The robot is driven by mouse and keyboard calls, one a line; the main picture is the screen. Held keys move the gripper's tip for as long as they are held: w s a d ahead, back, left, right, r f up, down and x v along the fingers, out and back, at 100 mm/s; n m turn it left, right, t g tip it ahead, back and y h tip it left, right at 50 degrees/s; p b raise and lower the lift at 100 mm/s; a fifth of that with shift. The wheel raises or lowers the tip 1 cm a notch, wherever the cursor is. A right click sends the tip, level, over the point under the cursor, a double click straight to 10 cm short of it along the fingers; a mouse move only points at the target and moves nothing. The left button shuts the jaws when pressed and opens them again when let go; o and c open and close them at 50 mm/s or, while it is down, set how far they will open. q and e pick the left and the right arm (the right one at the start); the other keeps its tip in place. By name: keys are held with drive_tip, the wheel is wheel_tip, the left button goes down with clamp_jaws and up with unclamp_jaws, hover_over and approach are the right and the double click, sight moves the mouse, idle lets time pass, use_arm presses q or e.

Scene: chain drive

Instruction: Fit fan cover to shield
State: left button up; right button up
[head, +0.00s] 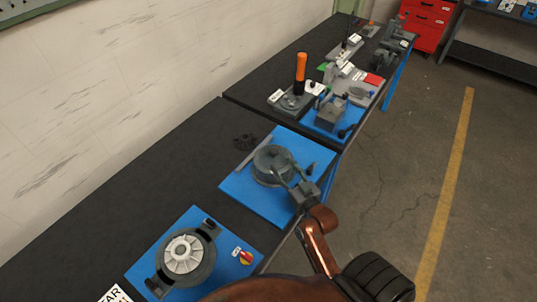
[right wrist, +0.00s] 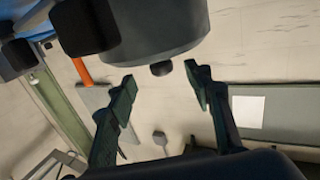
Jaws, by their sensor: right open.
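A dark grey round part (head: 268,152) with a raised rim sits on a blue mat (head: 262,207) in the middle of the head view. My right gripper (head: 293,177) is at its near right side, open, with nothing between its fingers. In the right wrist view a grey rounded body (right wrist: 155,28) with a small dark knob (right wrist: 161,69) shows just beyond the fingertips (right wrist: 163,85), apart from them. A second round assembly (head: 187,248) with a light ribbed disc sits on the nearer blue mat. I cannot tell which part is the fan cover and which the shield. My left gripper is out of view.
An orange-handled tool (head: 300,72) stands on the farther bench. Bare dark bench lies along the wall.

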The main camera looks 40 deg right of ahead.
sight(276, 155)
drive_tip(key=shift+w, duration=0.35)
drive_tip(key=shift+w+d+r, duration=0.1)
drive_tip(key=shift+w+d, duration=0.05)
drive_tip(key=shift+w, duration=0.45)
drive_tip(key=shift+w+d, duration=0.15)
drive_tip(key=shift+w, duration=0.4)
drive_tip(key=w, duration=0.4)
drive_tip(key=shift+w+d, duration=0.1)
drive_tip(key=shift+d, duration=0.25)
drive_tip(key=shift+w, duration=0.25)
drive_tip(key=c, duration=0.7)
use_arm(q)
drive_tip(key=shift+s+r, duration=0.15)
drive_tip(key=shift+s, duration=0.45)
use_arm(e)
clamp_jaws()
drive_tip(key=shift+r, duration=0.15)
